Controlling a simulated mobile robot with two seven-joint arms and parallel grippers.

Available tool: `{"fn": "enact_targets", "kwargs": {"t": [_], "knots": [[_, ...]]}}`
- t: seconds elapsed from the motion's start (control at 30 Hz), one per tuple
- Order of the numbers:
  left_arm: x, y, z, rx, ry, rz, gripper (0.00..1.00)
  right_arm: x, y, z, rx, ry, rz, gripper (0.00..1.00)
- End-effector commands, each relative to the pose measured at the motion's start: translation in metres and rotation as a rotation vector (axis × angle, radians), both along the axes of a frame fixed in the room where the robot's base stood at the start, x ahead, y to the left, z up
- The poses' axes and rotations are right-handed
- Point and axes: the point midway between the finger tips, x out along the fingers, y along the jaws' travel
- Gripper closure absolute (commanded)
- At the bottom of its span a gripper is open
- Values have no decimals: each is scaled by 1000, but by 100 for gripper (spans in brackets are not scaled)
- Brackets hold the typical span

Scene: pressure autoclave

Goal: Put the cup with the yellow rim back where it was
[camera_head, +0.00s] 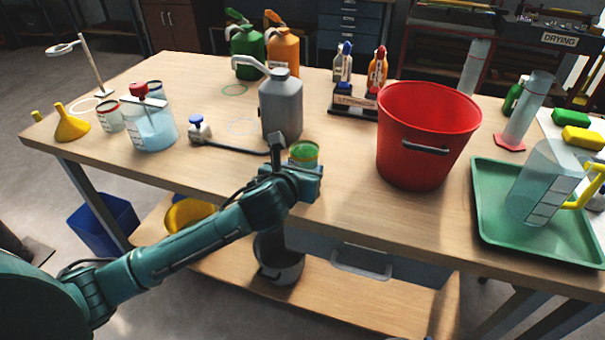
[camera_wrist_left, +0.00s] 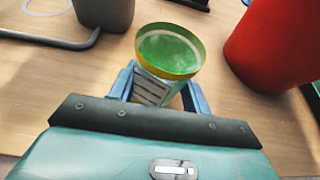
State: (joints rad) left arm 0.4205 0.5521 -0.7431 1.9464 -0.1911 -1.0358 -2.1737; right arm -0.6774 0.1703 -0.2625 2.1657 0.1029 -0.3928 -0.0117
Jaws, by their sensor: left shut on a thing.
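The cup with the yellow rim (camera_head: 304,153) holds something green and stands near the front edge of the table. In the left wrist view the cup (camera_wrist_left: 170,52) sits between the two blue fingers, with a labelled side facing me. My left gripper (camera_head: 306,178) is shut on it; the gripper and arm hide its lower part in the head view. I cannot tell whether its base touches the table. My right gripper is not in view. Two cups, one with a red rim (camera_head: 110,115) and one mostly hidden (camera_head: 155,90), stand at the left around a larger jar (camera_head: 150,125).
A red bucket (camera_head: 425,135) stands close to the right of the cup. A grey jug (camera_head: 281,108) stands behind it. A hose ending in a blue-topped fitting (camera_head: 198,129) lies to the left. Green ring marks (camera_head: 235,89) show on the table. A green tray (camera_head: 490,225) is at the right.

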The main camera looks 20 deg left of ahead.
Motion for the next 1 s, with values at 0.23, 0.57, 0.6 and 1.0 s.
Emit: {"fn": "enact_targets", "kwargs": {"t": [0.23, 0.57, 0.6, 1.0], "knots": [[0, 0, -9, -1, -2, 0, 77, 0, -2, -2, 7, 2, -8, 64], [0, 0, -12, -1, -1, 0, 42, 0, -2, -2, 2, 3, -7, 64], [0, 0, -12, -1, -1, 0, 38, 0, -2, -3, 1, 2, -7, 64], [0, 0, -8, -1, -2, -1, 30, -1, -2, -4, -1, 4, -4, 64]]}}
